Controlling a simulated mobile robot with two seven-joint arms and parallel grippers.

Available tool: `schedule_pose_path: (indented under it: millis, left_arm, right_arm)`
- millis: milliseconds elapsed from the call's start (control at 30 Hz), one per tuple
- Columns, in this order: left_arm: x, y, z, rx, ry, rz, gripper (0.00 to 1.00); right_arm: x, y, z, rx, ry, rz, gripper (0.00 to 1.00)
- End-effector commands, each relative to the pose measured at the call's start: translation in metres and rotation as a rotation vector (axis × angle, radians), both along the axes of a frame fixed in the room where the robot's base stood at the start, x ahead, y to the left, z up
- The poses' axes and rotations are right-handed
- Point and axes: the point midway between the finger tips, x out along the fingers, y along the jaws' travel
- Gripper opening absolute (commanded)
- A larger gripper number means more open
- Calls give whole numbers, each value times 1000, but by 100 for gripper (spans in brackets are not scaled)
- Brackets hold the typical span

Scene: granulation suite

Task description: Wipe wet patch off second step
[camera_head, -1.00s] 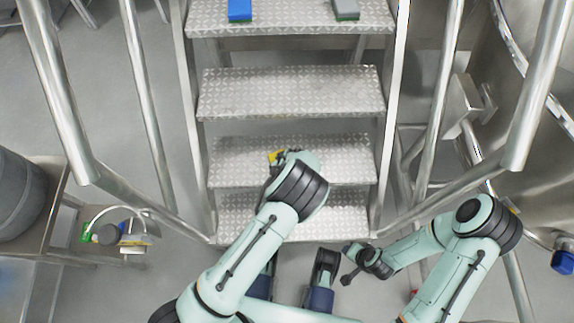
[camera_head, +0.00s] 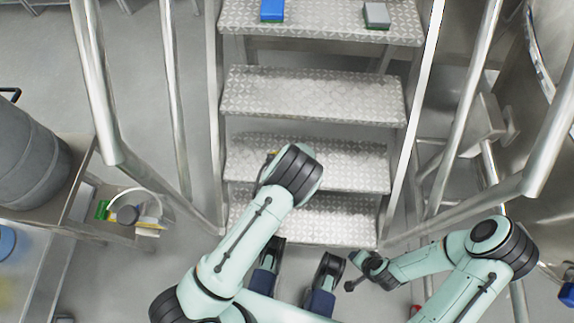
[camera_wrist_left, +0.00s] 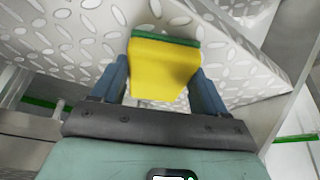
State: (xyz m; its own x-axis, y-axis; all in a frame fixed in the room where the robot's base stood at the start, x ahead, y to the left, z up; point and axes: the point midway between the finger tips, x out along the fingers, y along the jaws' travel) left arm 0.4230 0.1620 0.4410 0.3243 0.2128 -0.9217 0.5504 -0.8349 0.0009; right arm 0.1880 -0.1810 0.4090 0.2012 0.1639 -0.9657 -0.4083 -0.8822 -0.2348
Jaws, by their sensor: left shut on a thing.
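My left gripper (camera_wrist_left: 160,82) is shut on a yellow sponge (camera_wrist_left: 163,68) with a green layer along its far side. In the left wrist view the green side is against or very close to a patterned metal tread; I cannot tell if it touches. In the head view the gripper is over the left part of the second step (camera_head: 345,165), mostly hidden by my forearm, with only a sliver of yellow showing. I cannot make out a wet patch; my arm covers part of this step.
A blue block (camera_head: 272,10) and a grey-and-green block (camera_head: 376,15) lie on the top visible step. Metal handrails (camera_head: 172,100) flank the stairs. The third step (camera_head: 315,95) is clear.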

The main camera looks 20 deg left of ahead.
Motion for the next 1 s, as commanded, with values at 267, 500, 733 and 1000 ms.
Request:
schedule_pose_path:
  millis: [267,500,733,1000]
  left_arm:
    - [-7,21,0,2,6,2,49]
    - [-9,32,0,2,5,4,49]
    - [-13,50,0,0,4,4,49]
    - [-15,60,0,2,3,2,49]
  right_arm:
    - [0,0,5,0,-2,0,43]
    - [0,0,6,0,-2,0,43]
    - [0,0,8,0,-2,1,43]
    - [0,0,8,-1,-3,0,43]
